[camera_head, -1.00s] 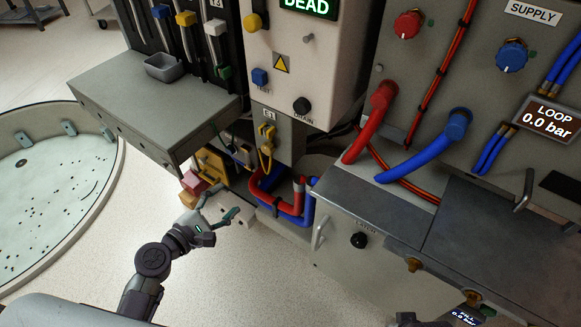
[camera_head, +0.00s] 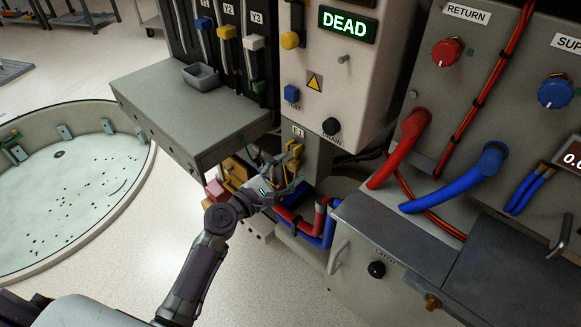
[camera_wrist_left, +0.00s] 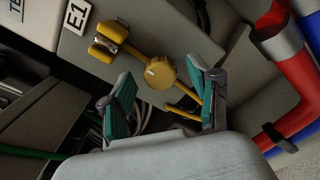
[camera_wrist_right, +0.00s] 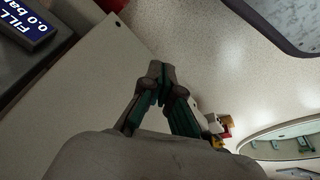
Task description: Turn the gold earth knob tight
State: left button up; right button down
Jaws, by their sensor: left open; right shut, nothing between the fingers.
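The gold earth knob (camera_wrist_left: 160,72) is a round yellow-gold knob on the grey post under the E1 label (camera_wrist_left: 76,16), in the left wrist view. A yellow clamp piece (camera_wrist_left: 109,40) sits beside it, joined by a gold bar. In the head view the gold parts (camera_head: 292,155) show small on the post. My left gripper (camera_wrist_left: 160,92) is open, with its teal-padded fingers pointing at the knob, one to either side below it; I cannot tell if they touch it. It also shows in the head view (camera_head: 272,188). My right gripper (camera_wrist_right: 158,75) is shut and empty over the floor.
Red and blue hoses (camera_head: 310,222) run low, right of the post. A grey shelf (camera_head: 190,105) overhangs on the left. A cabinet with a handle (camera_head: 338,257) stands at the right. A round basin (camera_head: 60,190) lies on the floor left.

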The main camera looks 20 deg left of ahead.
pick_arm(q)
jog(key=shift+w+d, duration=0.25)
jog(key=shift+w, duration=0.2)
jog(key=c, duration=1.1)
jog(key=shift+c, duration=0.2)
